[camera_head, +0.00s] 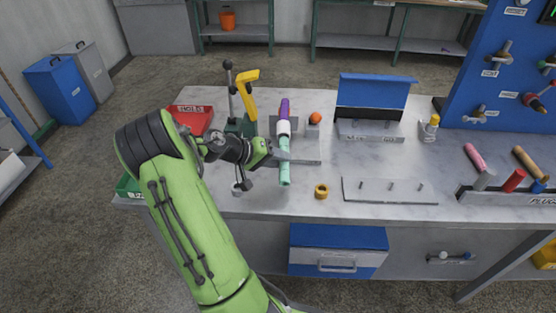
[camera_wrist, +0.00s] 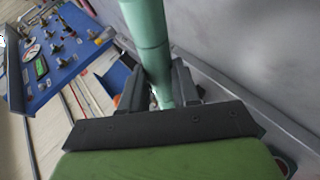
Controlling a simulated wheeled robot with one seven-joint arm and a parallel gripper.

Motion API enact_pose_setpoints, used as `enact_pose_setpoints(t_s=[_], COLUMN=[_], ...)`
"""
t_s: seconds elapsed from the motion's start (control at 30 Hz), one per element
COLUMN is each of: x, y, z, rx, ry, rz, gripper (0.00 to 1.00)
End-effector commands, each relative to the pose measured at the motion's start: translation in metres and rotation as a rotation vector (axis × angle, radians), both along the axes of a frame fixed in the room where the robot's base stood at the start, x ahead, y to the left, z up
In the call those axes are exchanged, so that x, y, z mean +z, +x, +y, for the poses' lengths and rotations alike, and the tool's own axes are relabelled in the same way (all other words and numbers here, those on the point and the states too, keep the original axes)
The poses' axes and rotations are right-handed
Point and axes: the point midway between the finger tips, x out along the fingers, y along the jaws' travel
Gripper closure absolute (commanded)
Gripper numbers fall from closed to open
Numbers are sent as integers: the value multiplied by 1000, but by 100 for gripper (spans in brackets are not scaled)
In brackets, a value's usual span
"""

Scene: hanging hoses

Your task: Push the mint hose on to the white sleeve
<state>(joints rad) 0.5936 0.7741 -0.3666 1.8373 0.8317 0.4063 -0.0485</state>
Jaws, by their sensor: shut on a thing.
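The mint hose (camera_head: 285,174) hangs or stands in line with the white sleeve (camera_head: 284,128) in the head view. A purple hose (camera_head: 285,107) lies at the sleeve's far end. My gripper (camera_head: 283,157) comes from the left and is shut on the mint hose, near its middle. The hose's far end is at the sleeve's near end; I cannot tell whether it is over it or only close. In the wrist view the mint hose (camera_wrist: 147,35) runs between the two dark fingers (camera_wrist: 158,92). The sleeve cannot be made out there.
A yellow-handled lever tool (camera_head: 245,85) stands left of the sleeve. An orange ball-like piece (camera_head: 315,118) is at its right. A yellow ring (camera_head: 321,191) and a pegged plate (camera_head: 390,190) lie to the right. A red tray (camera_head: 195,118) is behind my arm.

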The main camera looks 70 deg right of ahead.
Motion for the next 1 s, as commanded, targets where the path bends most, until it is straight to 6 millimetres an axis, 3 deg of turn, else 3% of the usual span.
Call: enact_pose_setpoints(t_s=[1.0], x=[2], y=[3], z=[-8], rx=[-1], ry=[-1], rz=[-1], gripper=[100])
